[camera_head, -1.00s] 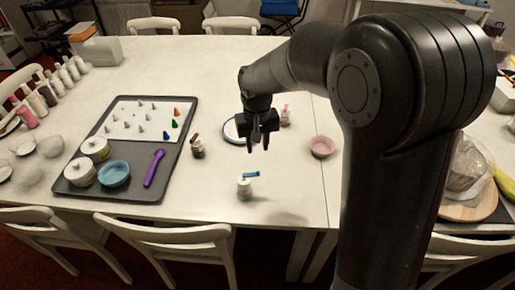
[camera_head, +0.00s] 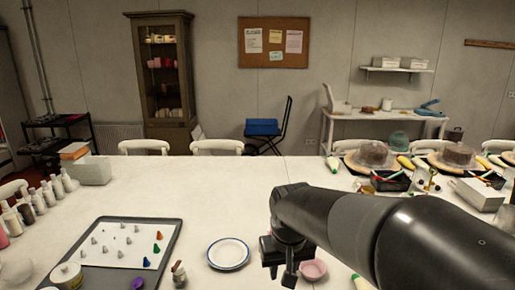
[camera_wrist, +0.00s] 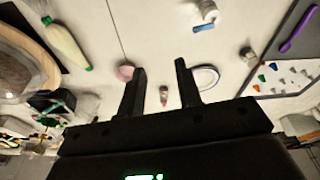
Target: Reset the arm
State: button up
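My gripper (camera_head: 281,270) hangs over the white table (camera_head: 200,187) in the head view, at the end of my raised arm. In the wrist view my gripper (camera_wrist: 160,80) has its two fingers spread apart with nothing held between them. A small bottle with a pink-red part (camera_wrist: 163,95) shows beyond the gap between the fingers, on the table and apart from them. The white plate with a blue rim (camera_head: 228,254) lies left of my gripper in the head view. A pink bowl (camera_head: 314,269) sits just right of it, partly near my arm.
A dark tray (camera_head: 172,240) with piping tips stands at the left, with a jar (camera_head: 179,274) beside it. Several bottles (camera_head: 40,200) line the left edge. Cakes (camera_head: 374,153) and black bins (camera_head: 390,181) crowd the right. The table's middle back is clear.

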jog(key=s+d+r+m+t, duration=0.1)
jog(key=s+d+r, duration=0.1)
jog(key=s+d, duration=0.2)
jog(key=s+d+r+m+t, duration=0.1)
jog(key=s+d, duration=0.4)
jog(key=s, duration=0.5)
jog(key=shift+s+r+t, duration=0.15)
jog(key=shift+r+t, duration=0.3)
jog(key=shift+t, duration=0.25)
